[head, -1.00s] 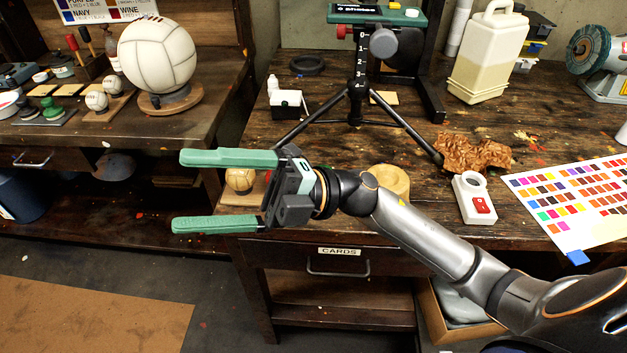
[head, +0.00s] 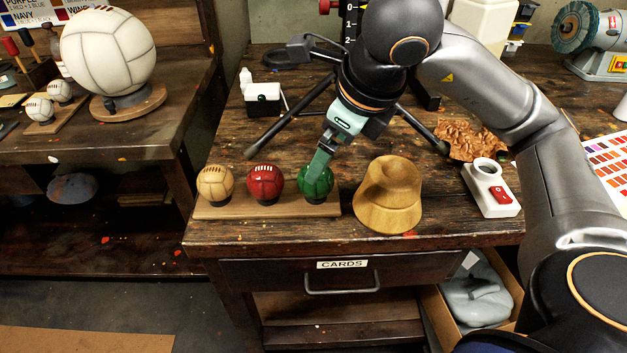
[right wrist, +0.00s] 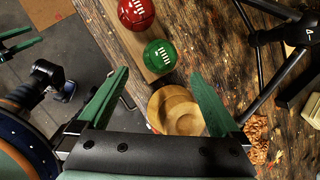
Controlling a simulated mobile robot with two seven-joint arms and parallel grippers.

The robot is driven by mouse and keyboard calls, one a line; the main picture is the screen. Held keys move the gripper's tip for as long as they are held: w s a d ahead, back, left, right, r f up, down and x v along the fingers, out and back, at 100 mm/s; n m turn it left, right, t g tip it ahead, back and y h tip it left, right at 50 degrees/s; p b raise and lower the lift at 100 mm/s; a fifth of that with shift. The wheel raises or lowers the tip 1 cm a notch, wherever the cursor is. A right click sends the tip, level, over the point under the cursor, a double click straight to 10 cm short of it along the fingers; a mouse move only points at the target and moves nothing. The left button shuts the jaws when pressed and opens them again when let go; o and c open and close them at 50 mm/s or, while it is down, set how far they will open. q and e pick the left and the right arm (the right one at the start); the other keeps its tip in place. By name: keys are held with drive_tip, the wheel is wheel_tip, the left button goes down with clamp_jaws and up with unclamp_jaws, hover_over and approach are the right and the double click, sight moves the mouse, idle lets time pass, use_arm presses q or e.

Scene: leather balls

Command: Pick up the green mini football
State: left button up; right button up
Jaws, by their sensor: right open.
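The green mini football (head: 316,184) sits on a dark round base at the right end of a wooden stand (head: 262,211). My right gripper (head: 321,162) points down over it, one green finger overlapping the ball's top in the head view. In the right wrist view the open right gripper (right wrist: 160,73) has the green ball (right wrist: 160,55) lined up between and just beyond its fingertips. I cannot tell if a finger touches it. My left gripper (right wrist: 22,40) shows at the left edge of the right wrist view, with its green fingers apart.
A red ball (head: 265,183) and a tan ball (head: 215,183) share the stand. A wooden block form (head: 388,194) stands close on the right. Tripod legs (head: 290,120) stand behind, with a white device (head: 489,188) farther right.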

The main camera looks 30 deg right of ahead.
drive_tip(key=b+x, duration=0.1)
drive_tip(key=x, duration=1)
drive_tip(key=shift+d+r, duration=0.1)
drive_tip(key=shift+c, duration=0.2)
drive_tip(key=c, duration=1.2)
drive_tip(key=shift+c, duration=0.4)
drive_tip(key=shift+r, duration=0.15)
